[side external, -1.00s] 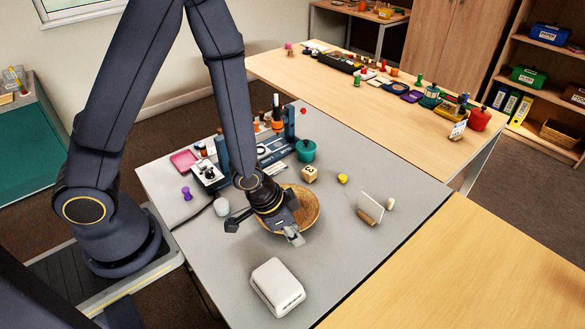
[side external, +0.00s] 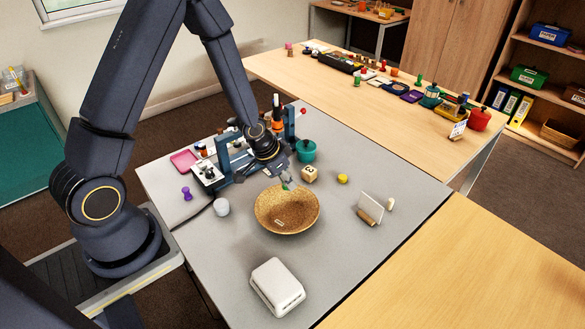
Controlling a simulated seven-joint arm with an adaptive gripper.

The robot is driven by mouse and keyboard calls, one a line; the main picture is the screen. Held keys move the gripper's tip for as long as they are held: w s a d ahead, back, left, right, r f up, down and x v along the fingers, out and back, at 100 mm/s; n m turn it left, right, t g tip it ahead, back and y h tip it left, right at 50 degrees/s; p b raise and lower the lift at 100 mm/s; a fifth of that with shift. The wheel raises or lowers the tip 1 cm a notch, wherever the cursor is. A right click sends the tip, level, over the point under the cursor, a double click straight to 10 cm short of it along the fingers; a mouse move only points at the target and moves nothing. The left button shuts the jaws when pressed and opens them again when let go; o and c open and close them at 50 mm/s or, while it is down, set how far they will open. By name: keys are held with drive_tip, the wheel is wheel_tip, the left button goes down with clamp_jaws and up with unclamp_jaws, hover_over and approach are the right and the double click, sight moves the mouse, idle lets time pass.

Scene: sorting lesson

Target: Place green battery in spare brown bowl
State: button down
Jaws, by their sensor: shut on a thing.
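The brown bowl (side external: 268,216) stands on the grey table, round and wide, woven or speckled in look. A small pale piece (side external: 279,222) lies inside it. My gripper (side external: 287,184) is at the far rim of the bowl, pointing down, shut on a small green thing (side external: 285,187) that I take for the green battery. Only a little of the green shows between the fingers. It appears just above the far part of the bowl; the exact height is hard to tell.
A teal pot (side external: 306,152), a wooden number block (side external: 309,174) and a yellow piece (side external: 342,178) stand right of my gripper. A white case (side external: 276,287) lies in front of the bowl. A card in a wooden holder (side external: 370,208) stands at right. The table between is clear.

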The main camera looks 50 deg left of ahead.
hover_over(294, 212)
drive_tip(key=s, duration=0.2)
drive_tip(key=f, duration=0.9)
drive_tip(key=shift+s+a+f, duration=0.15)
drive_tip(key=shift+s+f, duration=0.05)
drive_tip(key=shift+f, duration=0.15)
drive_tip(key=c, duration=0.9)
unclamp_jaws()
drive_tip(key=shift+o, duration=0.2)
wheel_tip(294, 212, up, 7)
drive_tip(key=shift+r, duration=0.1)
